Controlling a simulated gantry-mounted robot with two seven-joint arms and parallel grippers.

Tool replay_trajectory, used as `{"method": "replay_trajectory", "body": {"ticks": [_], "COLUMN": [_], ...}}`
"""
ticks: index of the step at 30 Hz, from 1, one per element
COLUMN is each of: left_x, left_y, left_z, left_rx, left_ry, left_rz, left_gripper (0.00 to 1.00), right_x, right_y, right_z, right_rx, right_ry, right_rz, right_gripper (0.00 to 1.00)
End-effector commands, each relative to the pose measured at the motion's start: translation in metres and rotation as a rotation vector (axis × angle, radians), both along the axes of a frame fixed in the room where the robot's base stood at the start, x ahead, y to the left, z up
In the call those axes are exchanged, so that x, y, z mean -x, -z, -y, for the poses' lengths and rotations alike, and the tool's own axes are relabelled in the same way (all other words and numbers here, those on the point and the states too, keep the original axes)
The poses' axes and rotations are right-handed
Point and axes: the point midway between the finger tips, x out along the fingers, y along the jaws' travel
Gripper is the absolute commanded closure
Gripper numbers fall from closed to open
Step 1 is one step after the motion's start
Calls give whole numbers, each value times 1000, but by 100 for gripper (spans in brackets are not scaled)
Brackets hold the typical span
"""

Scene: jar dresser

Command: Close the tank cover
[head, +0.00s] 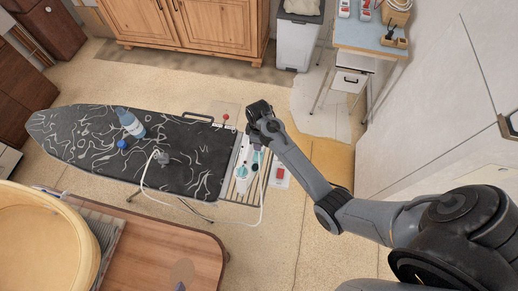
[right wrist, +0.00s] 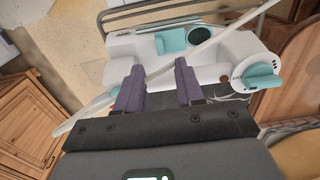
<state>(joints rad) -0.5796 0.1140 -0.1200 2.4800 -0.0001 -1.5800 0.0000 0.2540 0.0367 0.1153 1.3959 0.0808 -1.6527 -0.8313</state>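The iron (head: 244,168) is white with teal parts and rests on the metal rack at the right end of the ironing board. In the right wrist view the iron's white body (right wrist: 125,45) lies just beyond my fingers. A teal flap (right wrist: 172,40), probably the tank cover, stands raised beside a dark oval opening (right wrist: 201,33). A round dial with a teal grip (right wrist: 258,76) is at the right. My right gripper (head: 257,138) is over the iron; its purple fingers (right wrist: 159,78) are apart and empty, short of the flap. My left gripper is out of view.
A pale cord (right wrist: 215,43) crosses diagonally over the iron, between fingers and flap. On the ironing board (head: 85,145) are a bottle (head: 130,122) and a blue item (head: 122,144). A red and white item (head: 279,175) lies right of the rack. The floor right of it is clear.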

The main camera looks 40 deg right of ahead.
Motion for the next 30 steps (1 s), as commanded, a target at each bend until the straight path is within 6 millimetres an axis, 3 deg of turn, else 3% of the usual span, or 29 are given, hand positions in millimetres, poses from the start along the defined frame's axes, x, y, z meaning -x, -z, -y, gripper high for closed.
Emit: {"method": "replay_trajectory", "body": {"ticks": [6, 12, 26, 30], "left_x": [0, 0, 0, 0], "left_y": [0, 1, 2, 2], "left_z": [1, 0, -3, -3], "left_rx": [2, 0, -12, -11], "left_ry": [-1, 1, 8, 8], "left_rz": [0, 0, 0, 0], "left_gripper": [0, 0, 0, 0], "right_x": [1, 1, 1, 1], "right_y": [37, 60, 71, 71], "right_z": [0, 0, 0, 0], "right_rx": [0, 0, 0, 0], "right_ry": [0, 1, 0, 0], "right_rz": [-3, -1, 0, 0], "right_gripper": [63, 63, 63, 80]}}
